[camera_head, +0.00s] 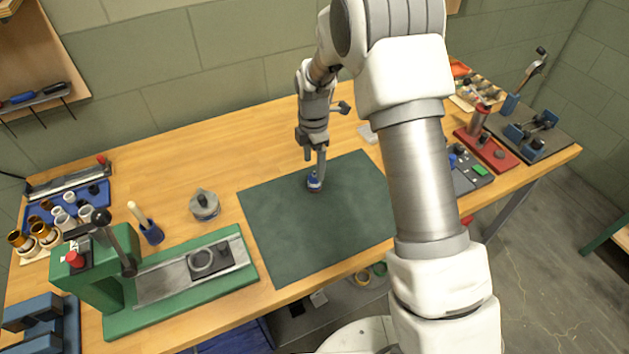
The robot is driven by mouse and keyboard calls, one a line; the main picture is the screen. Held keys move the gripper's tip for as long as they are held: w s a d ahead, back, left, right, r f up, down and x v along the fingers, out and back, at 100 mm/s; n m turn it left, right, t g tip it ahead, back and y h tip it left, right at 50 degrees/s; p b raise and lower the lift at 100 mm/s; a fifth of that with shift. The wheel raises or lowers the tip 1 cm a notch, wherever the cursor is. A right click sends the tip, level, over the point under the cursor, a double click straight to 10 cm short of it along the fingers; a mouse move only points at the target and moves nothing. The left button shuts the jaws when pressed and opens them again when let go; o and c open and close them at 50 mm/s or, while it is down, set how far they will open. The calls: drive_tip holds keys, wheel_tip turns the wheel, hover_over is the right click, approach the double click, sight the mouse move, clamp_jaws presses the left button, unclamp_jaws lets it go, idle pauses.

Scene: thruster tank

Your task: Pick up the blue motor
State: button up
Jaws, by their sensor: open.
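A small blue motor (314,184) with a pale band and a darker base stands on the dark green mat (285,240), near the mat's back edge. My gripper (315,165) hangs pointing down right over the motor, with a finger reaching close to its top. The picture is too small to tell whether the fingers touch the motor. The gripper is open. Part of the motor's top is hidden by the fingers.
A green press (180,285) stands left of the mat, with a grey round part (204,205) and a blue brush holder (151,231) behind it. A red fixture (486,150) and a control box (468,172) stand at right. Most of the mat is clear.

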sight(315, 175)
drive_tip(key=shift+s+d+f+p, duration=0.1)
drive_tip(key=shift+f+p, duration=0.25)
drive_tip(key=shift+f, duration=2.35)
clamp_jaws()
